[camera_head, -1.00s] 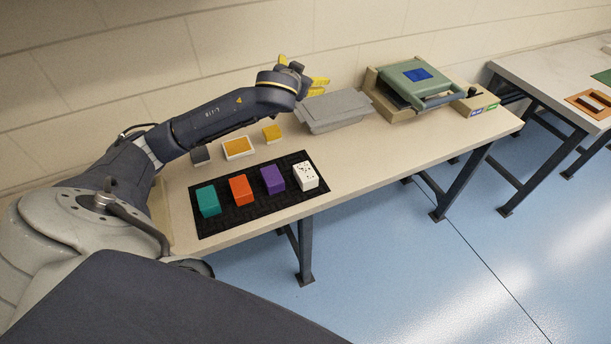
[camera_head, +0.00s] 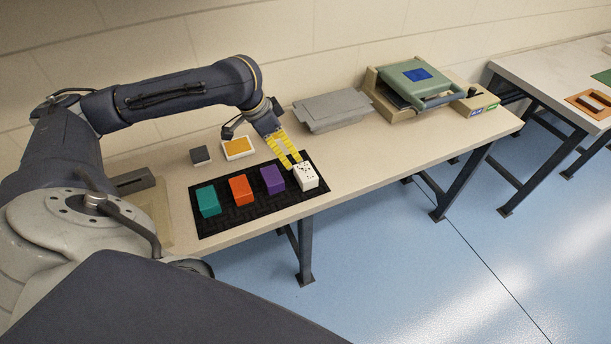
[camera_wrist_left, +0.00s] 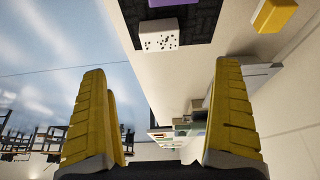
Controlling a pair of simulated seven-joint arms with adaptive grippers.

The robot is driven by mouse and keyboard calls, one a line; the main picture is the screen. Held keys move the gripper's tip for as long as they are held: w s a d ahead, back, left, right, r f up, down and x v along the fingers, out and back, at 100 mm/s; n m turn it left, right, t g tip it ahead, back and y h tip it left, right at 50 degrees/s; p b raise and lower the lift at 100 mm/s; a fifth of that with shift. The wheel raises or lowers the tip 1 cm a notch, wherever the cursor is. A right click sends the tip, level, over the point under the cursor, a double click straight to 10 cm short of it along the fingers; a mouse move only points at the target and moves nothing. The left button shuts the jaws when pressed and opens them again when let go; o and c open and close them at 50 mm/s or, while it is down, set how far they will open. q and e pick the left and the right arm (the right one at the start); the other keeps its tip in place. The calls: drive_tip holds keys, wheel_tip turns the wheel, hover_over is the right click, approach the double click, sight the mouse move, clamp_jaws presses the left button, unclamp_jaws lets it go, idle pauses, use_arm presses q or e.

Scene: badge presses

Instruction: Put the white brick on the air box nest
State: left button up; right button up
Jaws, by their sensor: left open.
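The white brick (camera_head: 306,178), speckled with black, sits at the right end of a black mat (camera_head: 240,224). It also shows in the left wrist view (camera_wrist_left: 160,38), ahead of my fingers and not between them. My left gripper (camera_head: 291,159) is open and empty, its yellow fingers pointing down just behind and left of the white brick; in the wrist view they stand wide apart (camera_wrist_left: 162,78). I cannot tell whether the fingertips touch the brick. I cannot tell for sure which fixture is the air box nest. My right gripper is out of view.
Purple (camera_head: 272,180), orange (camera_head: 240,190) and teal (camera_head: 208,201) bricks share the mat. Behind stand a dark block (camera_head: 201,156), a yellow-filled tray (camera_head: 238,148) and a grey lidded box (camera_head: 334,110). A green press (camera_head: 415,78) with a blue patch stands farther right. The table's front right is clear.

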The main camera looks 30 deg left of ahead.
sight(304, 172)
use_arm(q)
drive_tip(key=x, duration=1.7)
drive_tip(key=shift+s+a, duration=0.1)
drive_tip(key=shift+c, duration=0.4)
drive_tip(key=c, duration=1.4)
drive_tip(key=shift+o, duration=0.2)
drive_tip(key=shift+r, duration=0.15)
wheel_tip(304, 172, up, 20)
